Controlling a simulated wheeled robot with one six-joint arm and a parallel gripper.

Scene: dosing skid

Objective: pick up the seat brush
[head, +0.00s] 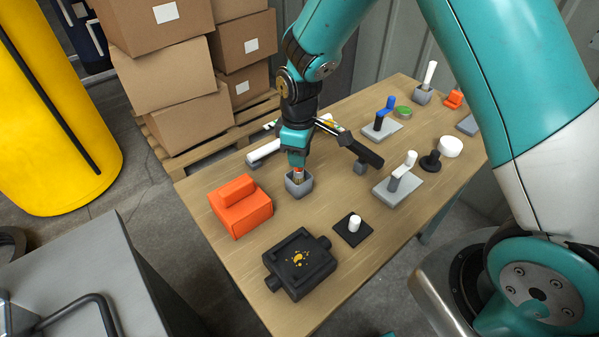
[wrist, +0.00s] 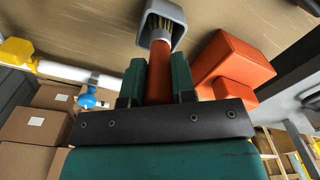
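The seat brush (wrist: 160,66) has a round orange-red handle and pale bristles. It stands bristles down in a small grey square cup (head: 299,187), and its bristles show inside the cup's mouth in the wrist view. In the head view only a short piece of the brush (head: 298,171) shows below my gripper (head: 296,156). In the wrist view the two dark green fingers of my gripper (wrist: 158,82) lie against both sides of the handle, with no clear gap. The upper end of the handle is hidden by the gripper.
An orange block (head: 245,214) stands close left of the cup. A black box (head: 300,263) and a black plate with a white peg (head: 353,230) lie in front. A grey plate with a lever (head: 397,188) is to the right. A white pipe (head: 264,151) runs behind.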

